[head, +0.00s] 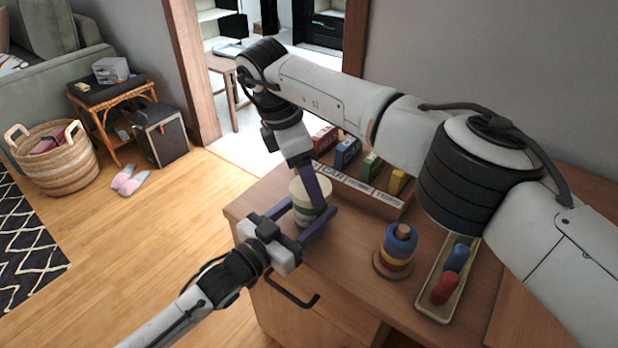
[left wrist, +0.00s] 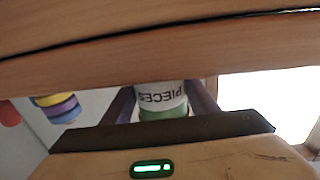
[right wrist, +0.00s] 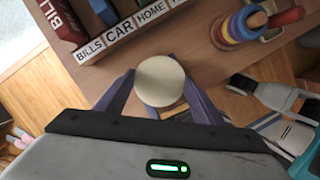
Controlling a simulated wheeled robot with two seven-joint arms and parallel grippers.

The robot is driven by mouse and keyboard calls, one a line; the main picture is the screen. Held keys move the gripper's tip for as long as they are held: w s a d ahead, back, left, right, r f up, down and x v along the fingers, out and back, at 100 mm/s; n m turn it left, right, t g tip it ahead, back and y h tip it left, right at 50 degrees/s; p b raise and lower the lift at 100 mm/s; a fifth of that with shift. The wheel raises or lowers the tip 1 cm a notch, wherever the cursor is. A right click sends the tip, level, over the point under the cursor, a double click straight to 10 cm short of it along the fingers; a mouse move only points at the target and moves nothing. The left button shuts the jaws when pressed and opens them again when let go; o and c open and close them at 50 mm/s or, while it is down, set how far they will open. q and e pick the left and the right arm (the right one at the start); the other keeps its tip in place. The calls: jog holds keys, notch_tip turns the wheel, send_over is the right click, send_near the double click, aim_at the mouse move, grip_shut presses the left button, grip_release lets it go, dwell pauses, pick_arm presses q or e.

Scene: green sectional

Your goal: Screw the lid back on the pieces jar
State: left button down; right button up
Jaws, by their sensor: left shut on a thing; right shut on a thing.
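The pieces jar (head: 308,217) stands upright near the left corner of the wooden desk. Its white "PIECES" label shows upside down in the left wrist view (left wrist: 160,95), with green beside it. The round cream lid (head: 312,188) is at the top of the jar; from above it shows as a full disc in the right wrist view (right wrist: 160,80). I cannot tell whether it is seated. My left gripper (head: 305,222) comes in from the front left and is shut on the jar. My right gripper (head: 318,205) reaches down from above and is shut on the lid.
A sorter labelled "BILLS", "CAR", "HOME" (head: 372,195) with coloured blocks stands behind the jar. A ring stacker (head: 397,250) and a tray (head: 428,303) with blue and red pieces lie to the right. The desk's left edge (head: 232,228) is close to the jar.

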jog(key=o, duration=1)
jog(key=shift+r, duration=0.1)
jog(key=shift+r, duration=2.2)
jog(key=shift+o, duration=0.2)
